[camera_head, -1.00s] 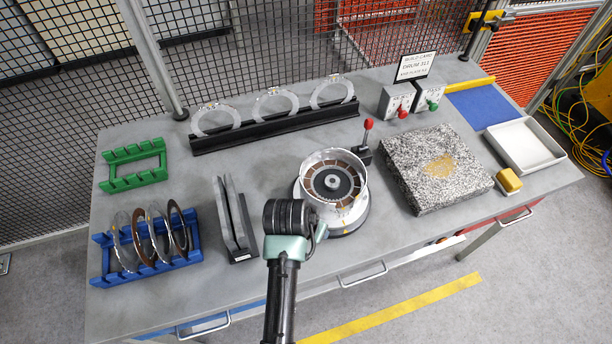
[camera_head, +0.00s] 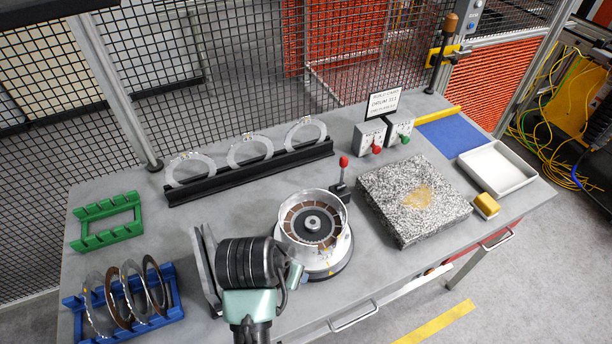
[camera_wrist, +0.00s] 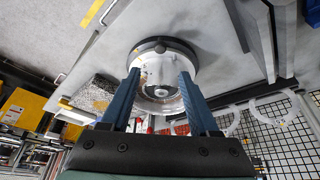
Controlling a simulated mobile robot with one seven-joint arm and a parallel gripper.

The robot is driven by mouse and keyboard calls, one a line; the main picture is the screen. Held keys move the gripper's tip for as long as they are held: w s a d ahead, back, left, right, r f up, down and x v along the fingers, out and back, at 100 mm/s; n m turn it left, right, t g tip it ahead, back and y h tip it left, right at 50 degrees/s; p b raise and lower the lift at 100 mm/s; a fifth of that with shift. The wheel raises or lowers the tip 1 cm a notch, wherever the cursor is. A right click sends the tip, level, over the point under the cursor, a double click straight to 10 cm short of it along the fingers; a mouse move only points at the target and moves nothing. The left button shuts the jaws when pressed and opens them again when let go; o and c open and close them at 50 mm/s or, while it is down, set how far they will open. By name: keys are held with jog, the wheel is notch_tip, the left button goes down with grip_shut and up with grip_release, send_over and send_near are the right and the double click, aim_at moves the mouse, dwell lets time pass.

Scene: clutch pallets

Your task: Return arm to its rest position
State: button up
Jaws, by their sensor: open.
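My arm, with a black ribbed joint (camera_head: 248,263) and a pale green link (camera_head: 250,304), stands over the front edge of the bench, left of the round metal drum (camera_head: 335,256). My gripper cannot be made out in the head view. In the wrist view my gripper (camera_wrist: 159,73) has two blue fingers spread apart with nothing held between them. The drum (camera_wrist: 160,68) shows beyond and between the fingers, apart from them as far as I can tell. In the head view a brown-segmented disc (camera_head: 313,224) lies inside the drum.
A blue rack (camera_head: 172,314) holds several discs at front left; a green rack (camera_head: 106,221) is empty. A black rail (camera_head: 250,172) holds three pale rings at the back. Dark upright plates (camera_head: 206,270) stand close to my arm. A granite slab (camera_head: 385,205) lies right of the drum.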

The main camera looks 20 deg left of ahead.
jog(key=w+d+r+t+y+b, duration=0.2)
jog(key=w+r+t, duration=0.4)
jog(key=w+r, duration=0.55)
jog(key=w+d+r+t+b, duration=0.1)
jog(key=d+r+t, duration=0.15)
jog(key=r, duration=0.75)
jog(key=w+d+r+t+b, duration=0.15)
jog(key=r+t, duration=0.25)
jog(key=r, duration=0.5)
jog(key=s+d+r+t, duration=0.3)
jog(key=s+r, duration=0.1)
jog(key=r, duration=0.3)
jog(key=s+d+r+t+h, duration=0.1)
jog(key=s+d+r+t, duration=0.2)
jog(key=r, duration=0.5)
jog(key=s+d+r+t+h+b, duration=0.1)
jog(key=s+d+r+t, duration=0.3)
jog(key=s+r, duration=0.2)
notch_tip(320, 180, up, 2)
jog(key=shift+s+r+m, duration=0.2)
jog(key=shift+s+m, duration=0.15)
jog(key=shift+m, duration=0.05)
jog(key=shift+a, duration=0.1)
jog(key=shift+c, duration=0.3)
